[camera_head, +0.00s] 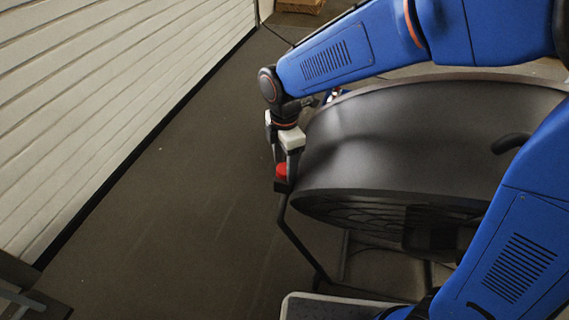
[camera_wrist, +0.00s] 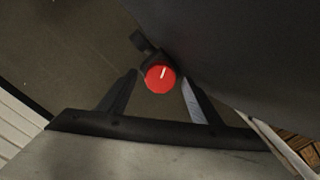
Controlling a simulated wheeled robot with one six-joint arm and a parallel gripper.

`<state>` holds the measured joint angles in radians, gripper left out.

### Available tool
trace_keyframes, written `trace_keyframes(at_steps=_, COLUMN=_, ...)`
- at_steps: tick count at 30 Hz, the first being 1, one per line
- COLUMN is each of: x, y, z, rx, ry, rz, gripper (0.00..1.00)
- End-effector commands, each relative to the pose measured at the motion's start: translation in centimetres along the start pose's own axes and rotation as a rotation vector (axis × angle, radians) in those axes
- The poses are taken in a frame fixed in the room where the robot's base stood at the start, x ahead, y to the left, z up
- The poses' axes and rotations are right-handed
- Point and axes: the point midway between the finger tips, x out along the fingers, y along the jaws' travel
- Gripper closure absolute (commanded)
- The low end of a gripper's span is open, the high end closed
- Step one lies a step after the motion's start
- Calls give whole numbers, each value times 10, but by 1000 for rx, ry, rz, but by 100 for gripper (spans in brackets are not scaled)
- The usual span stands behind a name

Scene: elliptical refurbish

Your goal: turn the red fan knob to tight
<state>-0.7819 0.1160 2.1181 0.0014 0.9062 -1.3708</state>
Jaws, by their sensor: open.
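The red fan knob (camera_head: 282,170) is on the left side of the large dark drum fan (camera_head: 400,135). In the wrist view the knob (camera_wrist: 160,78) is a round red disc with a white mark that points up and slightly right. My gripper (camera_head: 284,160) is at the knob in the head view. In the wrist view my gripper (camera_wrist: 160,85) is open, with one finger to each side of the knob and a visible gap on both sides. The fan's dark drum (camera_wrist: 240,50) fills the upper right of that view.
A white slatted wall or door (camera_head: 100,90) runs along the left. The dark floor (camera_head: 190,190) between it and the fan is clear. A black handle (camera_head: 510,143) sticks out of the drum. The fan's tubular stand (camera_head: 300,245) reaches down to the floor. A wooden box (camera_head: 300,5) lies far back.

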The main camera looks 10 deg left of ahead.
Motion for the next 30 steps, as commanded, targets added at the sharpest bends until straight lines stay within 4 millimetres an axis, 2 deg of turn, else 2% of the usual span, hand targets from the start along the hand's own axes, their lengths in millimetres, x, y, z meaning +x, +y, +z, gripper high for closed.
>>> trace_keyframes(at_steps=10, x=4, y=0, z=0, rx=0, ry=0, rz=-1, gripper=41)
trace_keyframes(at_steps=11, x=4, y=0, z=0, rx=0, ry=0, rz=-1, gripper=46)
trace_keyframes(at_steps=15, x=4, y=0, z=0, rx=0, ry=0, rz=-1, gripper=80)
trace_keyframes(at_steps=16, x=4, y=0, z=0, rx=0, ry=0, rz=-1, gripper=83)
trace_keyframes(at_steps=24, x=4, y=0, z=0, rx=18, ry=0, rz=0, gripper=83)
trace_keyframes(at_steps=30, x=4, y=0, z=0, rx=100, ry=-1, rz=-1, gripper=83)
